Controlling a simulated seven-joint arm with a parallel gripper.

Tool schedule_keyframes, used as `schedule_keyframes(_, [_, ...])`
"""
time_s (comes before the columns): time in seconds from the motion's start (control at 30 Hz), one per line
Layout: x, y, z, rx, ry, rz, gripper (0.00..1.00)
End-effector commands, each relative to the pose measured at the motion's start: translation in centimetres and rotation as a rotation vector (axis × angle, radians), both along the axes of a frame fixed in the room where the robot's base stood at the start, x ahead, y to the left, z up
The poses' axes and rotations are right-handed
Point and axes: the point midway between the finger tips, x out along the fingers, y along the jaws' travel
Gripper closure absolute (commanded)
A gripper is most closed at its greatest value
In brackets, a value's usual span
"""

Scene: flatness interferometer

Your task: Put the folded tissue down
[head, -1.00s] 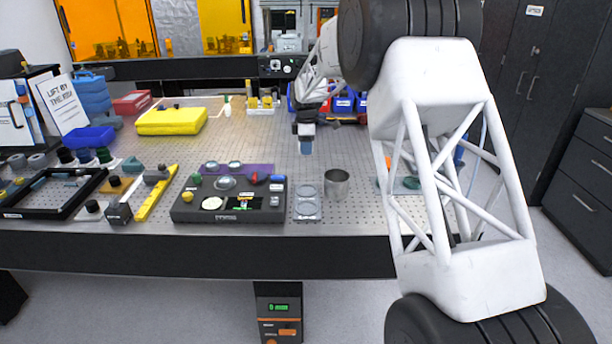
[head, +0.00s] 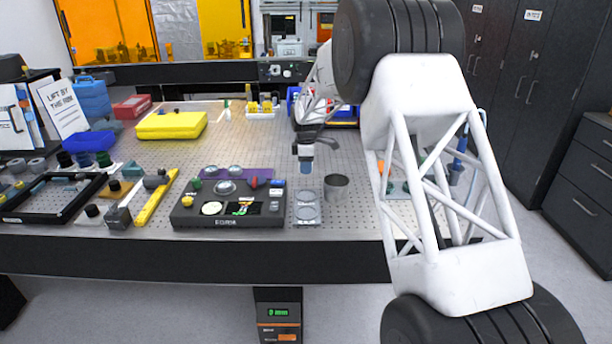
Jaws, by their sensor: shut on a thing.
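My gripper (head: 305,155) is shut on a small blue piece, the folded tissue (head: 306,167), which hangs below the fingertips. The fingers are small in this view and partly hide the tissue's top.
A dark instrument panel (head: 230,220) stands left of the tray. A yellow case (head: 172,125), a yellow level (head: 156,198) and a black frame (head: 40,213) lie further left. Bare table shows behind the panel. My arm hides part of the right side.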

Motion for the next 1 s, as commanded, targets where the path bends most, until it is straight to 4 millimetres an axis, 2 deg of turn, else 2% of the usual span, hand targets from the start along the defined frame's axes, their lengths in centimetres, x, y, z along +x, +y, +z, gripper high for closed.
schedule_keyframes(0.2, [0.0,0.0,-2.9,-0.001,0.003,0.000,0.87])
schedule_keyframes(0.3, [-0.1,0.0,-3.7,-0.001,0.003,0.000,0.87])
schedule_keyframes(0.83, [0.0,0.0,-4.3,0.000,0.001,0.000,0.87])
schedule_keyframes(0.87, [0.0,0.0,-4.3,0.000,0.001,0.000,0.58])
schedule_keyframes(1.0, [0.0,0.0,-4.3,0.000,0.001,0.000,0.36])
